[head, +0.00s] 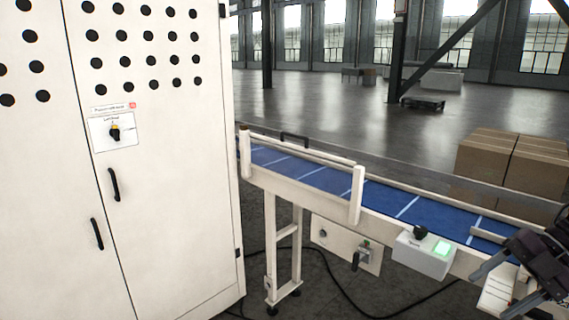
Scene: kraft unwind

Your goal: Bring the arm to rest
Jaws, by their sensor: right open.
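My right gripper (491,293) comes in at the lower right edge of the head view, dark grey, with its two fingers pointing left and down. It is open, with its fingers apart. It is in front of the conveyor's near side, to the right of a white control box (424,254) with a black knob and a lit green button. A pale, white piece shows between and behind the fingers; I cannot tell whether it touches them. My left gripper is not in view.
A blue conveyor belt (330,180) with pale rails runs from the centre to the right. A tall white cabinet (170,220) fills the left. Brown cartons (485,155) stand behind the belt. A panel with a handle (346,246) and a black floor cable are below it.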

